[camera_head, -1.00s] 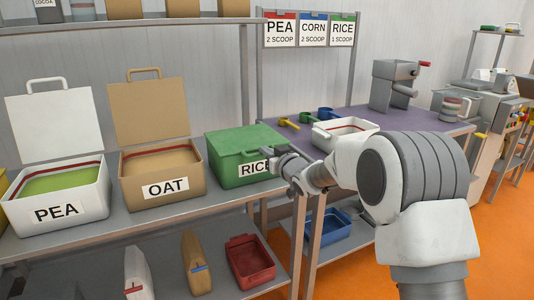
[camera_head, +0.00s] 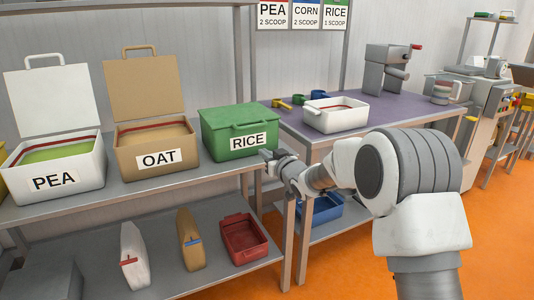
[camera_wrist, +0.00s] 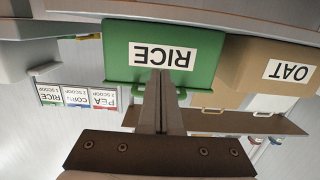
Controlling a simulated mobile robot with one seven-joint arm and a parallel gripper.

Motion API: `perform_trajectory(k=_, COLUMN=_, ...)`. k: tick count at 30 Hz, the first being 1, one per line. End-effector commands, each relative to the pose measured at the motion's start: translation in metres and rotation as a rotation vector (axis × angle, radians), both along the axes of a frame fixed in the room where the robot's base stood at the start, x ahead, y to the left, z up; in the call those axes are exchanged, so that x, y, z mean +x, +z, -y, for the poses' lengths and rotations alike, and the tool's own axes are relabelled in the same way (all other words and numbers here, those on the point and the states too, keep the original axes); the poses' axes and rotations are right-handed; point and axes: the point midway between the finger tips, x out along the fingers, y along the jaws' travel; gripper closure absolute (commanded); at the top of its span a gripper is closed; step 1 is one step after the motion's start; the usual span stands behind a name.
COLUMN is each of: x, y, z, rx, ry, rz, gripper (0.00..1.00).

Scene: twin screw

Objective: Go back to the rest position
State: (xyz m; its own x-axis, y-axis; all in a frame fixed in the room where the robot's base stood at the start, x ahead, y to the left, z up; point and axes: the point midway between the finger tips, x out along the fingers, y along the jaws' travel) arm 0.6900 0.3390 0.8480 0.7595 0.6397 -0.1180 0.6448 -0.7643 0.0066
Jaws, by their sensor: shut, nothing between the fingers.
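My gripper (camera_head: 268,157) is at the middle of the head view, just in front of the lower right of the green RICE box (camera_head: 218,141). Its fingers are together and hold nothing. In the wrist view the picture is upside down, and the shut fingers (camera_wrist: 161,85) reach up in front of the green RICE box (camera_wrist: 190,85) and its label. The RICE box has its lid closed. I cannot tell whether the fingertips touch the box.
An open tan OAT box (camera_head: 188,137) and an open white PEA box (camera_head: 92,165) stand left of the RICE box. A white container (camera_head: 345,125) and scoops (camera_head: 298,100) sit on the purple table. A red bin (camera_head: 240,252) and bags (camera_head: 190,250) are on the lower shelf.

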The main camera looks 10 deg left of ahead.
Motion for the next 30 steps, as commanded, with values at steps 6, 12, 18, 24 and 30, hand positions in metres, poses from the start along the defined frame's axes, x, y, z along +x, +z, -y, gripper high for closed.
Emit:
perform_trajectory(k=6, x=-0.003, y=0.019, z=0.027, rx=-0.040, ry=-0.059, rz=-0.018, gripper=1.00)
perform_trajectory(k=12, x=-0.026, y=0.057, z=0.096, rx=-0.140, ry=-0.209, rz=-0.101, gripper=1.00)
perform_trajectory(k=18, x=-0.073, y=0.084, z=0.170, rx=-0.227, ry=-0.355, rz=-0.215, gripper=1.00)
perform_trajectory(k=24, x=-0.140, y=0.096, z=0.235, rx=-0.288, ry=-0.480, rz=-0.351, gripper=1.00)
perform_trajectory(k=30, x=-0.221, y=0.093, z=0.287, rx=-0.325, ry=-0.577, rz=-0.503, gripper=1.00)
